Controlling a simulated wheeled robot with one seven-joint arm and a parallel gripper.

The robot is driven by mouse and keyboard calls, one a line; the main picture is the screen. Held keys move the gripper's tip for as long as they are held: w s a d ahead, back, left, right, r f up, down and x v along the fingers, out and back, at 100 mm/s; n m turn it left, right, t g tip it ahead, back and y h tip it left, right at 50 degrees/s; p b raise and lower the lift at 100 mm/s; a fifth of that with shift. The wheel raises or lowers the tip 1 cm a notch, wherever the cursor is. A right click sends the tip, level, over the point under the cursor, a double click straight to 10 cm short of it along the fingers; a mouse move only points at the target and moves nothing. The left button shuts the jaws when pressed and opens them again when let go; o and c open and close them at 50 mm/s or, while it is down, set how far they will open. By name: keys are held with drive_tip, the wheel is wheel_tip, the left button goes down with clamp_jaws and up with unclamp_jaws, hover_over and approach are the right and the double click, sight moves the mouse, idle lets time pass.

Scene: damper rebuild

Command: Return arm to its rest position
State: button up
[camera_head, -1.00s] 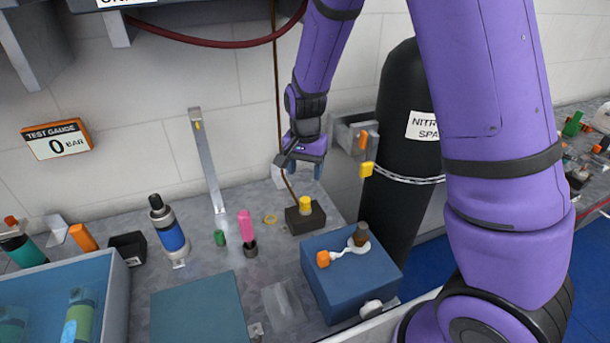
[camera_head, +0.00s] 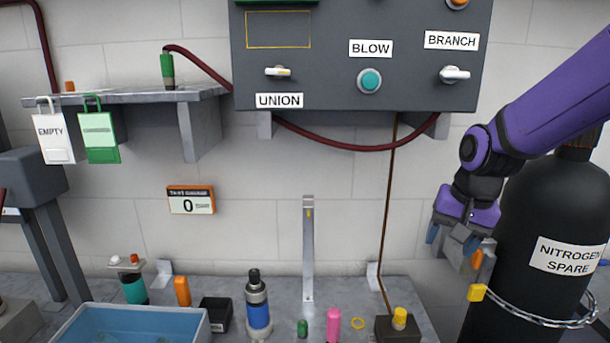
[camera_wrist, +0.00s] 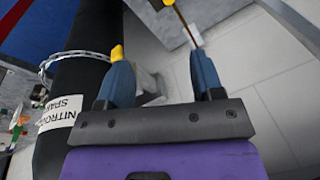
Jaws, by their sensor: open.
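My purple arm comes in from the right in the head view. My gripper (camera_head: 455,243) hangs in front of the wall, just left of the black nitrogen cylinder. In the wrist view my gripper (camera_wrist: 163,85) shows two blue fingers spread apart with nothing between them. The nitrogen spare cylinder (camera_head: 533,222) stands upright at the right with a chain (camera_head: 535,319) around it. It also shows at the left of the wrist view (camera_wrist: 82,95).
A grey panel (camera_head: 330,55) with knobs and a red hose is on the wall above. A shelf (camera_head: 130,97) is at upper left. The bench (camera_head: 285,295) below holds a blue tray (camera_head: 205,330), a blue-banded damper (camera_head: 257,305) and small parts.

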drive_tip(key=s+d+r+n+t, duration=0.1)
drive_tip(key=s+d+r+n, duration=0.1)
drive_tip(key=s+r, duration=0.3)
drive_tip(key=s+d+r+n+t+h, duration=0.1)
drive_tip(key=s+r, duration=0.4)
drive_tip(key=s, duration=0.8)
drive_tip(key=shift+s+d+r+n+t, duration=0.15)
drive_tip(key=shift+d+r+n+t, duration=0.2)
drive_tip(key=shift+n+t, duration=0.4)
